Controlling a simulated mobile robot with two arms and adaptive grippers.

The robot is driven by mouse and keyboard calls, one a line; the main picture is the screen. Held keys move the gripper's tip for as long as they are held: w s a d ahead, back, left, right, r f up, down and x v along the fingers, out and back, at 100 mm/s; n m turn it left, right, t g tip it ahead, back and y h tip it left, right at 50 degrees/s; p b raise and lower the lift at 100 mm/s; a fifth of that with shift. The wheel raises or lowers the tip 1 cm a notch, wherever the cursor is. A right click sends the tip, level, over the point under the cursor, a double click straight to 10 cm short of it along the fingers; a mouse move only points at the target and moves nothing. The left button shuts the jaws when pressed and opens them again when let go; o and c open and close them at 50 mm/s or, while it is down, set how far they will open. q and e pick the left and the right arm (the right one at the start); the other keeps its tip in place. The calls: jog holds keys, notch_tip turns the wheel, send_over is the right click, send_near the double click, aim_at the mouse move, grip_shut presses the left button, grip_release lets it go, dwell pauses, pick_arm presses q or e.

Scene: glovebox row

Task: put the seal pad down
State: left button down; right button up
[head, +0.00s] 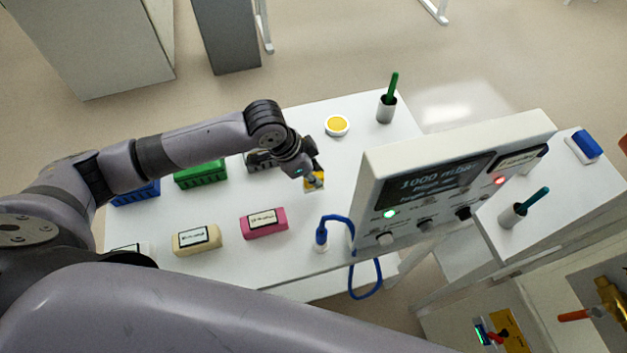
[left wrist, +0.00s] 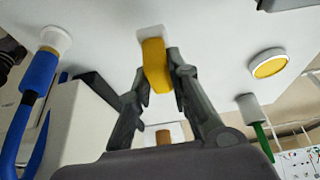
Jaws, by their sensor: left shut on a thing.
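The seal pad, which I take to be the yellow block (left wrist: 155,66), is between the two fingers of my left gripper (left wrist: 157,76) in the left wrist view. A small white patch shows at its far end; I cannot tell whether it is part of the pad or lies beneath it. In the head view my left gripper (head: 312,177) points down over the white table (head: 215,215), shut on the yellow pad (head: 317,184). I cannot tell whether the pad touches the table. My right gripper is not in view.
A round white dish with yellow inside (head: 337,125) and a grey cup with a green stick (head: 387,107) stand behind. A pink block (head: 264,223), a cream block (head: 197,239) and a blue-hosed fitting (head: 321,238) are in front. A display panel (head: 450,185) stands close on the right.

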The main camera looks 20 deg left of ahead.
pick_arm(q)
notch_tip(320, 180, down, 3)
jog(key=shift+s+r+p, duration=0.1)
jog(key=shift+s+p, duration=0.05)
jog(key=shift+p, duration=0.7)
jog(key=shift+f, duration=0.55)
jog(key=c, duration=1.5)
grip_release()
jog(key=shift+f, duration=0.1)
